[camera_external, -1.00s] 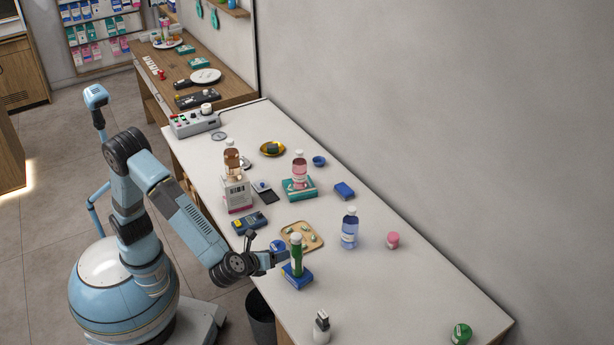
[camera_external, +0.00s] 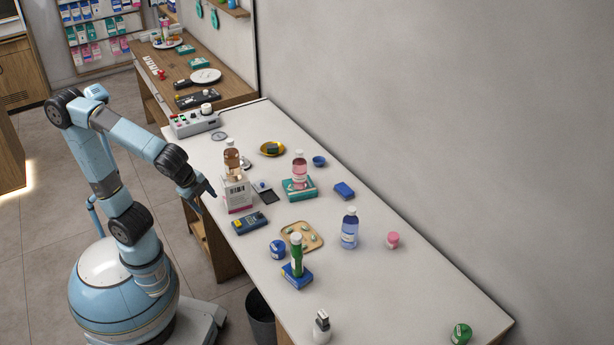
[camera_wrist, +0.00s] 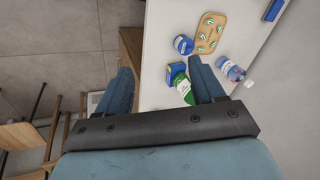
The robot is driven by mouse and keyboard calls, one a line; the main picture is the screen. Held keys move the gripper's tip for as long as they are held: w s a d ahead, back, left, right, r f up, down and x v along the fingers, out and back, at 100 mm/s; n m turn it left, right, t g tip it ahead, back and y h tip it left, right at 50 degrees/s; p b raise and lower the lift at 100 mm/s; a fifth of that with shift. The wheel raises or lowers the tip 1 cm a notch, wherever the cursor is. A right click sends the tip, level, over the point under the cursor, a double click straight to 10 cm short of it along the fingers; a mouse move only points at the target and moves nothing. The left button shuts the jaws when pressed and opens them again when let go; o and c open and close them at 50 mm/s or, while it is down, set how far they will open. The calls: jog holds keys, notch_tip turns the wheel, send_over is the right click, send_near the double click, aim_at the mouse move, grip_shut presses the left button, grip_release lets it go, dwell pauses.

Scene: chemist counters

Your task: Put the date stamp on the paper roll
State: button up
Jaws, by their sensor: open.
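I cannot single out the date stamp or the paper roll with certainty. A small blue and white piece (camera_external: 262,186) beside a dark pad (camera_external: 266,196) could be the stamp. A white piece with a dark top (camera_external: 321,328) stands near the counter's front end. No clear paper roll shows. My gripper (camera_external: 207,191) is open and empty at the counter's left edge, left of the white carton (camera_external: 238,196). In the wrist view its fingers (camera_wrist: 160,87) are spread, with the green bottle (camera_wrist: 183,88) behind the right finger.
The white counter (camera_external: 370,290) has clear room at its front right. A green bottle (camera_external: 297,257) stands on a blue box (camera_external: 299,275). A tan tray (camera_external: 314,231), blue bottle (camera_external: 349,230), blue jar (camera_external: 277,249) and teal box (camera_external: 300,190) are around the middle.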

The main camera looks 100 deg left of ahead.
jog(key=s+d+n+t+h, duration=0.1)
jog(key=s+n, duration=0.4)
jog(key=s, duration=0.5)
jog(key=shift+s+d+f+t+h, duration=0.2)
jog(key=shift+s+d+t+h, duration=0.15)
jog(key=shift+t+h, duration=0.5)
